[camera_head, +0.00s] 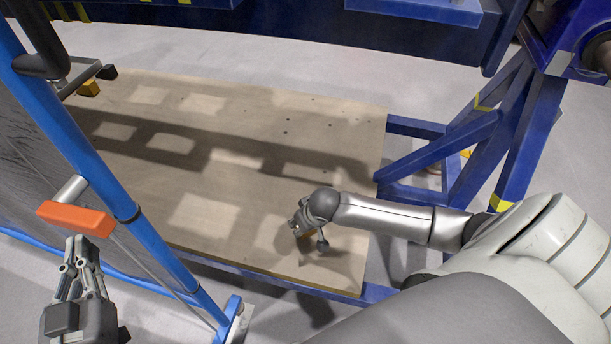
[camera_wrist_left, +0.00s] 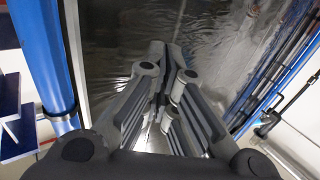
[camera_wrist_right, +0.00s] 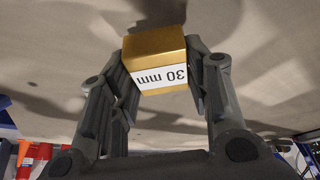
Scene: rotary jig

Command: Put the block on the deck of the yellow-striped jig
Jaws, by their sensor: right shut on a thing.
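The block (camera_wrist_right: 158,50) is gold with a white "30 mm" label. In the right wrist view it sits between the fingertips of my right gripper (camera_wrist_right: 162,68), which is shut on it. In the head view my right gripper (camera_head: 306,236) is low over the near right part of the wooden deck (camera_head: 340,120), mostly hiding the block; whether the block touches the deck I cannot tell. The deck rests on the blue jig frame (camera_head: 475,135) with yellow stripes. My left gripper (camera_head: 82,242) is shut and empty, off the deck's near left side; it also shows in the left wrist view (camera_wrist_left: 166,58).
A small yellow-orange piece (camera_head: 88,88) is at the deck's far left corner. Most of the deck is bare.

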